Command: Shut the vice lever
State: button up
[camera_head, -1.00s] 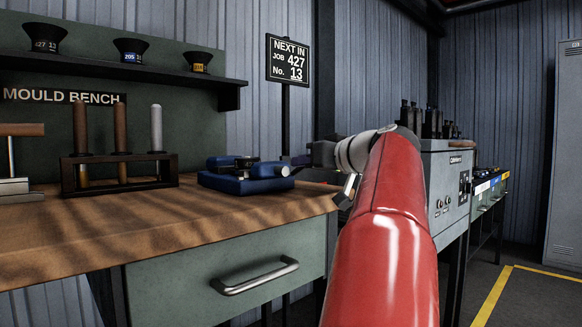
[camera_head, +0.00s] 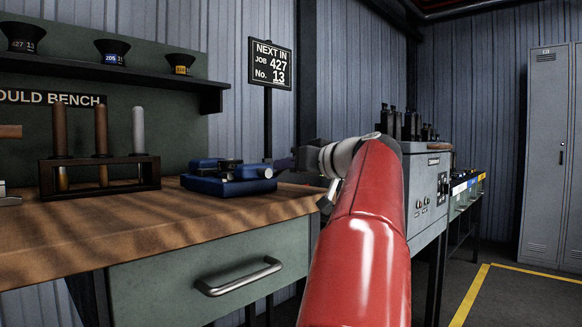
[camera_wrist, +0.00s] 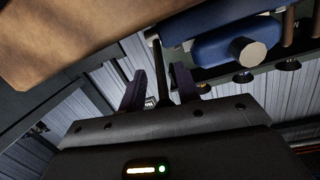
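The blue vice (camera_head: 230,185) sits on the wooden bench top near its right end. It also shows at the top of the wrist view (camera_wrist: 222,45), with a round pale knob facing the camera. A thin dark rod (camera_wrist: 157,68) by the vice's left side in the wrist view looks like its lever. My gripper (camera_wrist: 158,80) is open, its two dark fingers apart, with the rod appearing between them. I cannot tell whether they touch it. In the head view my gripper (camera_head: 284,163) is just right of the vice, its fingers small and partly hidden.
A dark rack (camera_head: 100,175) with upright rods stands left of the vice. A job sign (camera_head: 270,64) on a post rises behind. A grey machine (camera_head: 424,195) stands right of my arm. The bench front between rack and drawer is clear.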

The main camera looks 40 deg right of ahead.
jog(key=s, duration=0.7)
jog(key=shift+s+a+r, duration=0.15)
jog(key=shift+s+r, duration=0.1)
jog(key=shift+r, duration=0.2)
dwell(0.4)
